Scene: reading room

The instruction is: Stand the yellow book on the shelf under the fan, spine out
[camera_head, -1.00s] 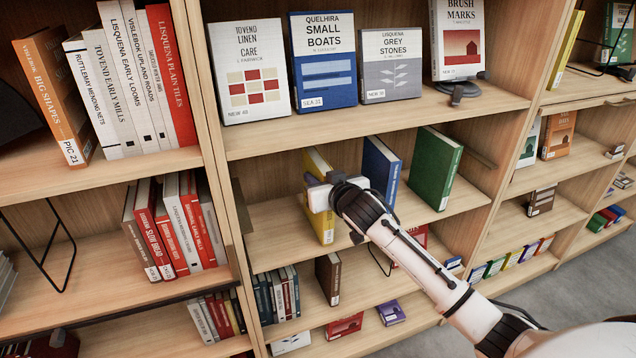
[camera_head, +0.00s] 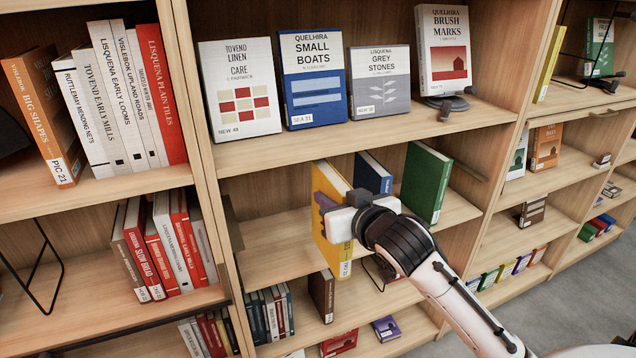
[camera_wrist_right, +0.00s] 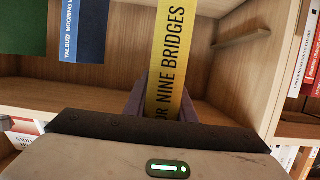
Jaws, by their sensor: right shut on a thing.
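The yellow book (camera_head: 327,185) is upright at the middle shelf of the central bookcase, its lower end showing in front of the shelf's front edge. My right gripper (camera_head: 338,218) is shut on it; the white gripper body covers part of the book. In the right wrist view its yellow spine (camera_wrist_right: 172,55), lettered "NINE BRIDGES", faces me between the gripper's two fingers (camera_wrist_right: 163,106). A small dark grey device (camera_head: 447,103) stands on the shelf above, by the "Brush Marks" book; I cannot tell whether it is the fan. My left gripper is not in view.
A blue book (camera_head: 373,172) and a green book (camera_head: 426,182) stand right of the yellow one on the middle shelf (camera_head: 265,240). Face-out books (camera_head: 313,80) fill the shelf above. Red and pale books (camera_head: 160,245) stand in the left bookcase.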

